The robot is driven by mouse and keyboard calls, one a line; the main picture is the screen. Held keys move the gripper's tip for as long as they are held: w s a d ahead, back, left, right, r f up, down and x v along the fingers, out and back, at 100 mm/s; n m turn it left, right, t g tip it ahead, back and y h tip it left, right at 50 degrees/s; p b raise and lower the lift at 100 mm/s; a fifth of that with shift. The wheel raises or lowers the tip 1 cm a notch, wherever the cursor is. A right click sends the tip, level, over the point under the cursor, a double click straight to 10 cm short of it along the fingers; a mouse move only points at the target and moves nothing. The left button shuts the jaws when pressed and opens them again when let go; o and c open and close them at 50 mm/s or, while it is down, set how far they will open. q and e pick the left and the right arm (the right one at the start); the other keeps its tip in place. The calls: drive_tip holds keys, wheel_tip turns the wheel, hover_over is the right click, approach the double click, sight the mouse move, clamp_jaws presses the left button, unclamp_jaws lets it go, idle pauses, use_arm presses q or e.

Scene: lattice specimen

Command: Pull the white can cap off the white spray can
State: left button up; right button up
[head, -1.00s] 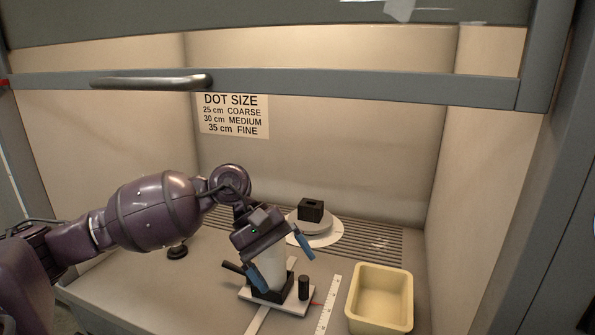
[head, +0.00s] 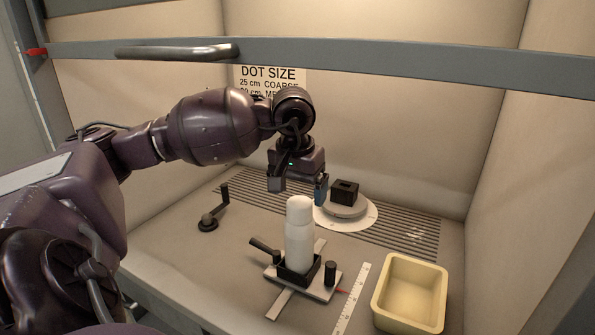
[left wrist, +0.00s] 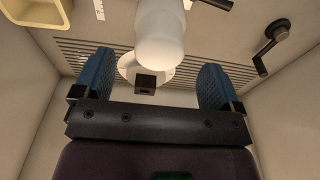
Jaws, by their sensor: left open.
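The white spray can (head: 299,250) stands upright in a black holder (head: 298,271) on a light sliding base. The white can cap (head: 300,206) appears to sit on its top. My left gripper (head: 298,187) is open and empty, with its fingers pointing down, above and slightly behind the cap in the head view. In the left wrist view the cap (left wrist: 160,50) shows beyond the two blue fingertips, between them and apart from both. My right gripper is in neither view.
A cream bin (head: 409,292) stands at the right. A white ruler (head: 351,300) lies between it and the holder. A black block (head: 345,190) sits on a round turntable behind the can. A black crank (head: 213,210) stands at the left. A grey sash bar crosses above.

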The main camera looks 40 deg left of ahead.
sight(299, 201)
use_arm(q)
drive_tip(key=shift+w+a+f, duration=0.1)
drive_tip(key=shift+w+f, duration=0.05)
drive_tip(key=shift+f, duration=0.95)
drive_tip(key=shift+w+f, duration=0.1)
drive_tip(key=shift+f, duration=1)
drive_tip(key=c, duration=1)
